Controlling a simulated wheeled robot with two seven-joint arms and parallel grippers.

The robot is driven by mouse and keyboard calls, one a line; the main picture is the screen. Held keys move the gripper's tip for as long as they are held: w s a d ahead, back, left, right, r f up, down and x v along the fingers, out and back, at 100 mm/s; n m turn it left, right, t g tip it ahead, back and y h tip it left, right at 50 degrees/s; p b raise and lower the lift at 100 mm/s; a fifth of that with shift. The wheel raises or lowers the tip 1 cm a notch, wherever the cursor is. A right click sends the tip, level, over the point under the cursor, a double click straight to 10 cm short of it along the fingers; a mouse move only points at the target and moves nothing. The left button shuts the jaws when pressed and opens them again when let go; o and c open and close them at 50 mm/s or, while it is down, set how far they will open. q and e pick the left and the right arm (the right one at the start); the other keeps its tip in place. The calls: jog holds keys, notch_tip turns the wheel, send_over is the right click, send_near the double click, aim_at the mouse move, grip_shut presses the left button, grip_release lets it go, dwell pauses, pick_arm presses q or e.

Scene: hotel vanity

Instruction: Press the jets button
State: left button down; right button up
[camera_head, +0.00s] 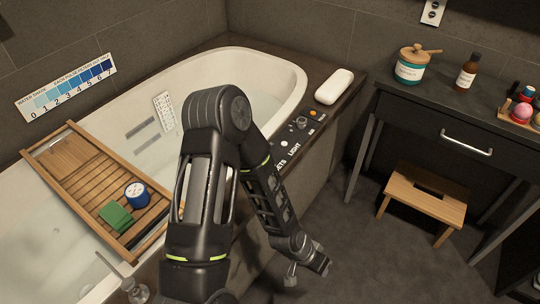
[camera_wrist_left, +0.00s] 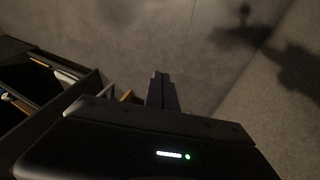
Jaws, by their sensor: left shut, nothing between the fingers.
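The control strip (camera_head: 305,126) runs along the tub's right rim. The jets label (camera_head: 279,165) is partly covered by my left arm, and the button beside it is hidden behind that arm. A white round button (camera_head: 283,142) sits by the "LIGHT" label (camera_head: 294,150). My left arm is bent, with its elbow over the rim. My left gripper (camera_head: 291,279) hangs low beside the tub, below and apart from the control strip. Its fingers (camera_wrist_left: 161,90) are shut and empty in the left wrist view. My right gripper is out of view.
A grey knob (camera_head: 299,123) and an orange button (camera_head: 316,113) are farther along the strip. A white block (camera_head: 334,87) rests on the rim's far corner. A wooden caddy (camera_head: 68,198) spans the tub. A stool (camera_head: 427,195) stands under the vanity (camera_head: 460,105). Floor between is clear.

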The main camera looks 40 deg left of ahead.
pick_arm(q)
jog(key=w+a+r+m+t+y+p, duration=0.2)
jog(key=w+a+r+m+t+p, duration=0.1)
jog(key=w+a+r, duration=0.85)
jog(key=w+a+r+m+t+y+p, duration=0.1)
jog(key=w+a+r+m, duration=0.1)
jog(key=a+r, duration=0.5)
jog(key=w+a+r+m+t+y+p, duration=0.1)
jog(key=w+a+r+m+y, duration=0.1)
jog(key=a+r, duration=0.5)
jog(key=a, duration=0.5)
jog(key=shift+w+r+t, duration=0.15)
jog(key=shift+w+t, duration=0.2)
jog(key=shift+t, duration=0.05)
jog(key=shift+d, duration=0.1)
notch_tip(320, 180, down, 8)
jog(key=b, duration=0.5)
jog(key=shift+r+b, duration=0.15)
jog(key=shift+b, duration=0.2)
jog(key=shift+f+b, duration=0.55)
jog(key=shift+f, duration=0.05)
jog(key=shift+f+b, duration=0.45)
